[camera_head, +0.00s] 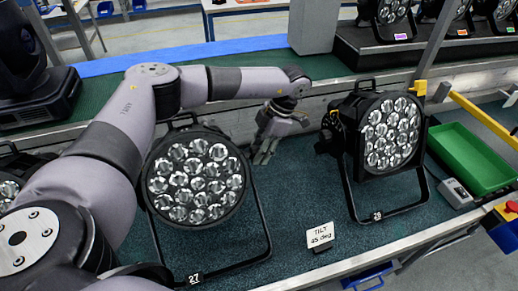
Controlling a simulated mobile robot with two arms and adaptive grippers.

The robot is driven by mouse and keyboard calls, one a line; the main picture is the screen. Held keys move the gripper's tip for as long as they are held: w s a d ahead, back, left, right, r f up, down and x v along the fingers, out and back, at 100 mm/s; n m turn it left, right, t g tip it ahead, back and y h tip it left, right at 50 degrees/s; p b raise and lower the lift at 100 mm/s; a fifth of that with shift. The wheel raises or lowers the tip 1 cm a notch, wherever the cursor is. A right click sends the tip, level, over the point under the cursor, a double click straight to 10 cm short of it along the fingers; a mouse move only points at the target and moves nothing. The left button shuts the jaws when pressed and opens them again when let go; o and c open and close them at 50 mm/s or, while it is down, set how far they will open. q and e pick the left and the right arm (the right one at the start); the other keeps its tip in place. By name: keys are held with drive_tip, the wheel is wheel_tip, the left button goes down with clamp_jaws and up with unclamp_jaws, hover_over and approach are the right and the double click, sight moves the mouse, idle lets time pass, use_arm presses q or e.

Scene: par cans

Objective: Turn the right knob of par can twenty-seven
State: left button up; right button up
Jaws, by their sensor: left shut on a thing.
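Par can twenty-seven (196,180) stands on the dark green bench top in the lower middle, its black yoke marked 27 at the front. Its round face of several lenses looks toward me. My left arm reaches over and behind it from the left. My left gripper (265,150) is at the can's right side, fingers pointing down and shut on the right knob beside the yoke. The knob itself is hidden by the fingers. My right gripper is not in view.
A second par can (391,131) on its yoke stands to the right. A card reading TILT (321,236) stands between the cans near the front edge. A green tray (471,158) and a small grey box (455,193) are at the right. A moving-head light stands at the far left.

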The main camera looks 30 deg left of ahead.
use_arm(q)
drive_tip(key=shift+c, duration=0.5)
drive_tip(key=shift+d+t+y, duration=0.1)
drive_tip(key=shift+t+y, duration=0.5)
drive_tip(key=shift+y, duration=0.1)
drive_tip(key=shift+s+d+f+n+t+y+b, duration=0.15)
drive_tip(key=shift+n+t+y+b, duration=0.2)
drive_tip(key=shift+y, duration=0.25)
drive_tip(key=t+y+b, duration=0.1)
drive_tip(key=y+b, duration=0.1)
drive_tip(key=shift+d+f+n+t+y, duration=0.1)
drive_tip(key=shift+n+t+y, duration=0.15)
drive_tip(key=shift+t+y, duration=0.1)
drive_tip(key=shift+s+n+t+y+b, duration=0.1)
drive_tip(key=shift+n+t+y+b, duration=0.3)
drive_tip(key=shift+y+b, duration=0.45)
drive_tip(key=o, duration=1.2)
